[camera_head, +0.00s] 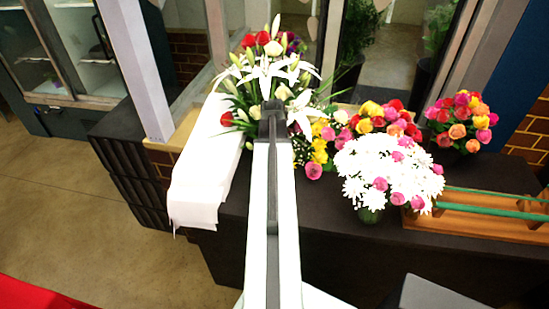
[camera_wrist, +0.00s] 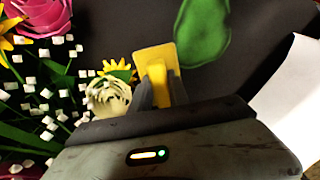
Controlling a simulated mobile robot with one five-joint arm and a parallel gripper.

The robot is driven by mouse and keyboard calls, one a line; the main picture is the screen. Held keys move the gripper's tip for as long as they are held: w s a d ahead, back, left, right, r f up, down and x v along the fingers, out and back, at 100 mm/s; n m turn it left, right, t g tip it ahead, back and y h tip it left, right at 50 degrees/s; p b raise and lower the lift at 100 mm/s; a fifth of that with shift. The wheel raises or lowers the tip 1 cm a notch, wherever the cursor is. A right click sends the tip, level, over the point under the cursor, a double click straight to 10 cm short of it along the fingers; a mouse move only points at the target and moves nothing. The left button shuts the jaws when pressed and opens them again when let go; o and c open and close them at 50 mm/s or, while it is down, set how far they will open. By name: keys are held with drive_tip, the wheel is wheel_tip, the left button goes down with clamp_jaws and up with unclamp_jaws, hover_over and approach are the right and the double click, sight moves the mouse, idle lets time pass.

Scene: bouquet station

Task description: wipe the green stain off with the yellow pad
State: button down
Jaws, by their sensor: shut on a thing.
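My gripper (camera_wrist: 160,93) is shut on the yellow pad (camera_wrist: 155,57) in the wrist view. The pad's flat face lies just beyond the fingertips, with its grip part between the fingers. The green stain (camera_wrist: 203,32) is on the dark table top, just right of and beyond the pad, with a small dark gap between them in the picture. Whether the pad touches the table, I cannot tell. In the head view the pad and the stain are hidden behind my arm and the flowers.
White paper (camera_head: 205,180) drapes over the front edge of the black table (camera_head: 320,215). A tall lily bouquet (camera_head: 270,70) stands at the back. White daisies (camera_head: 385,175) and rose bunches (camera_head: 465,120) stand right. Flowers crowd the wrist view's left side, near a cream flower (camera_wrist: 108,97).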

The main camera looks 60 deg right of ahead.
drive_tip(key=shift+s+a+f+b, duration=0.1)
drive_tip(key=shift+s+a, duration=0.25)
drive_tip(key=shift+a, duration=0.75)
drive_tip(key=shift+s+a+f+b, duration=0.1)
drive_tip(key=shift+s+a, duration=0.2)
drive_tip(key=shift+a, duration=0.8)
drive_tip(key=shift+s+a+f+b, duration=0.1)
drive_tip(key=shift+s+a, duration=0.25)
drive_tip(key=shift+a, duration=0.75)
drive_tip(key=shift+r, duration=0.1)
drive_tip(key=shift+w+d, duration=0.1)
